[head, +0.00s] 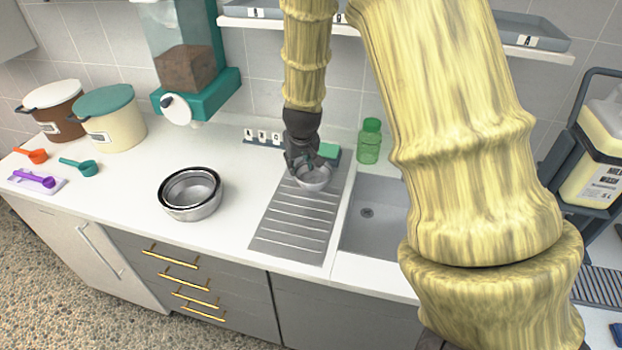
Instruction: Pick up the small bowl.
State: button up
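A small light-grey bowl (314,181) stands on the ribbed drainboard (294,222) left of the sink. My gripper (304,166) points down at the bowl, with its dark fingers at the bowl's left and back rim. The fingers overlap the bowl in this view, and I cannot tell whether they are closed on its wall or only beside it. Part of the bowl's far rim is hidden by the gripper. A larger metal bowl (185,210) with a dark rim stands on the white counter to the left, with another bowl nested in it.
A green sponge (328,150) and a green bottle (369,141) stand close behind the gripper. The sink (375,225) lies to the right, partly behind my arm. Tubs (111,122), scoops (79,166) and a dispenser (190,75) are at the left. Shelves (270,22) hang above.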

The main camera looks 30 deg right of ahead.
jog(key=p, duration=0.1)
send_over(298, 182)
jog(key=f, duration=0.4)
jog(key=shift+s+d, duration=0.2)
jog(key=shift+s, duration=0.1)
jog(key=shift+a+p+x, duration=0.1)
jog(key=shift+p+x, duration=0.35)
jog(key=shift+x, duration=0.2)
jog(key=shift+a+p+x, duration=0.15)
jog(key=shift+p+x, duration=0.25)
jog(key=shift+x, duration=0.3)
jog(key=shift+p+x, duration=0.45)
jog(key=shift+x, duration=1.1)
jog(key=shift+w, duration=0.15)
jog(key=shift+c, duration=0.4)
jog(key=shift+r, duration=0.1)
grip_shut()
